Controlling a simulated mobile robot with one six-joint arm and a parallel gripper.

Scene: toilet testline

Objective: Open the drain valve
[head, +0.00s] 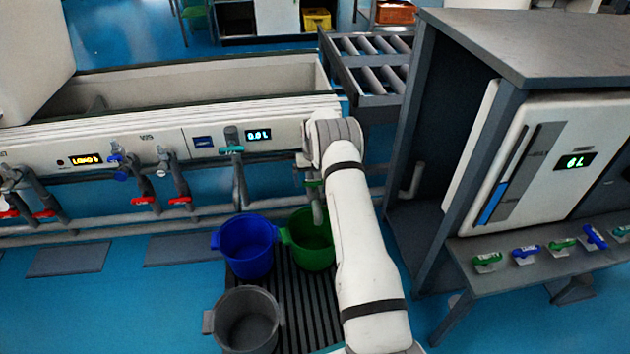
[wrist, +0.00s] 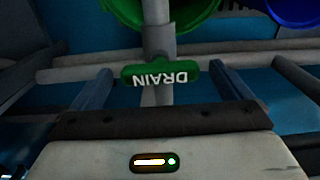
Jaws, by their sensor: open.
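The drain valve has a green handle marked DRAIN, upside down in the wrist view (wrist: 160,74). The handle lies crosswise to its grey pipe (wrist: 158,38). My gripper (wrist: 160,86) is open, with one finger on each side of the handle and a gap at both ends. The fingers are mostly hidden there.
A blue bucket (head: 247,247) and a grey bucket (head: 246,322) stand next to the green one on a dark slatted grate (head: 300,310). Other pipes with red valve handles (head: 180,200) are left. A cabinet (head: 440,130) stands right of my arm.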

